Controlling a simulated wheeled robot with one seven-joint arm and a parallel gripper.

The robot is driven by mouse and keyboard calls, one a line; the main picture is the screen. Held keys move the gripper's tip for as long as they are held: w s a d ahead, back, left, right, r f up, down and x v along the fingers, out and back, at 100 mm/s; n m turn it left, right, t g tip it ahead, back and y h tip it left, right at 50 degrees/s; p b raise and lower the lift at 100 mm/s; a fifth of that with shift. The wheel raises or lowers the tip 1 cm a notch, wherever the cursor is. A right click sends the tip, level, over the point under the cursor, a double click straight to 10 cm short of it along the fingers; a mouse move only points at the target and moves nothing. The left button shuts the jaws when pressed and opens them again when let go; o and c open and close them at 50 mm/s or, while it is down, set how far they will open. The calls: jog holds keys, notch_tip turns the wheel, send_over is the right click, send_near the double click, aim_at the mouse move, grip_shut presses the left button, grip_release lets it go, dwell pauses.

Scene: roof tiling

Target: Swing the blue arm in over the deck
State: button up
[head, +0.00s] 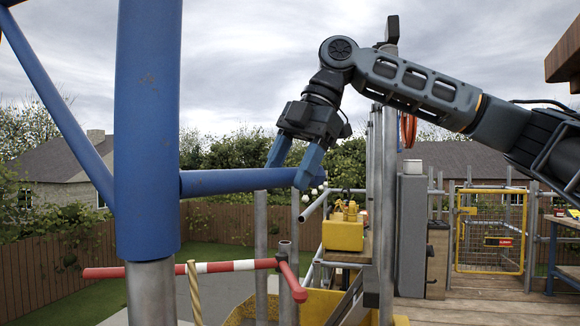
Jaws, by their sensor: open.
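The blue arm is a thick blue upright sleeve (148,130) on a grey pole at the left. A diagonal blue brace (55,95) runs up and left from it, and a short horizontal blue bar (225,182) runs right from it. My gripper (290,174) is open, pointing down at the right end of this bar. Its two blue fingers stand apart, the left tip near the bar's top edge and the right tip overlapping the bar's end. I cannot tell whether they touch the bar.
A red-and-white barrier bar (215,267) crosses below the blue bar. A yellow machine (343,231) and grey posts stand below and right of my gripper. The wooden deck (470,306) with a yellow mesh gate (490,232) lies at the right. Open lawn shows beyond.

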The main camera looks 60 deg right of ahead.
jog(key=shift+c, duration=0.2)
grip_shut()
dwell(0.3)
